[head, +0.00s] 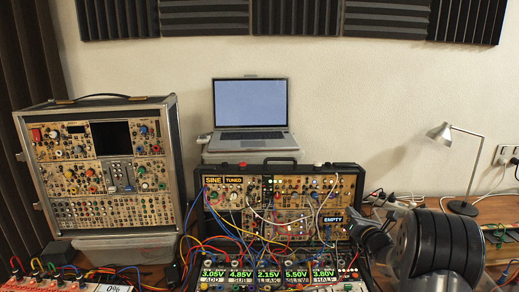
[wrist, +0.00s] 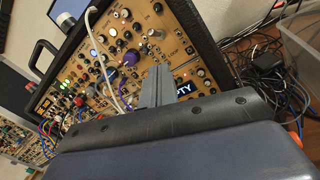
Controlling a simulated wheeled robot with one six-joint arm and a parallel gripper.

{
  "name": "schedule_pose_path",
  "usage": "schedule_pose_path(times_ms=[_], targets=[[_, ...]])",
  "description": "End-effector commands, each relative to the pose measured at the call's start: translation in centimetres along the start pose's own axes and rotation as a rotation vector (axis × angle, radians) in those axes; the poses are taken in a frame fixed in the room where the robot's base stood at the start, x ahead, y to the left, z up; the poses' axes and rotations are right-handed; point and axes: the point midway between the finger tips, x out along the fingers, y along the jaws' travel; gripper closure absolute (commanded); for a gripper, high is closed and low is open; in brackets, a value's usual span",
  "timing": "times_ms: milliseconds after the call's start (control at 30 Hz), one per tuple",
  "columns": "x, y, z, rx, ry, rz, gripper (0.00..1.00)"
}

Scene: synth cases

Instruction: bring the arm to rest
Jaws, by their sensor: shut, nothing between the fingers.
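My gripper (head: 362,228) is at the right front of the central synth case (head: 283,173) in the head view, with my dark arm coming in from the lower right. In the wrist view the grey fingers of my gripper (wrist: 156,88) are together and hold nothing. They point towards the case's gold panel, close to a small display (wrist: 184,89) whose letters are partly hidden. In the head view this display reads EMPTY (head: 333,219). Whether the fingers touch the panel, I cannot tell.
Patch cables (head: 228,222) hang across the central case. A lower row of voltage displays (head: 268,274) sits in front. A tall synth case (head: 172,150) stands left, a laptop (head: 250,103) behind, and a desk lamp (head: 463,208) right. Loose black cables (wrist: 265,60) lie right of the case.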

Motion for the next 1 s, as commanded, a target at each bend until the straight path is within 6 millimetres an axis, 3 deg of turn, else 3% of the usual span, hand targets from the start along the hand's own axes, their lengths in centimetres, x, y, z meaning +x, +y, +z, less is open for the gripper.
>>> schedule_pose_path(times_ms=[100,300,500,1000], targets=[[-0.9,-1.4,-1.0,-0.018,-0.063,-0.009,1.0],[-3.8,-1.1,-0.6,-0.021,-0.066,-0.008,1.0],[-5.4,-1.0,-0.7,-0.02,-0.063,-0.006,1.0],[-5.5,-0.9,-0.6,-0.019,-0.062,-0.005,1.0]])
